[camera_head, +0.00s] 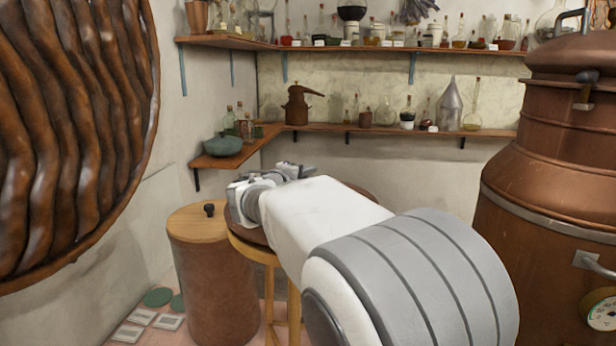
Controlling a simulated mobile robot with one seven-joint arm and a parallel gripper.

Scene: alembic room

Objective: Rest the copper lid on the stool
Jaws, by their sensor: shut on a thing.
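The stool (250,248) has a round top and yellow wooden legs, and stands behind my forearm. A dark reddish-brown disc (236,226), which looks like the copper lid, shows at the stool's top. My arm hides most of it, and I cannot tell whether it rests on the seat or hangs just above it. My gripper (298,171) is over the far part of the disc, seen from behind. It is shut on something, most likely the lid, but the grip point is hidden.
A brown drum with a pale wooden top and black knob (208,210) stands close left of the stool. A large copper still (550,190) stands at right. A corner shelf (226,158) with a green bowl and glassware is behind.

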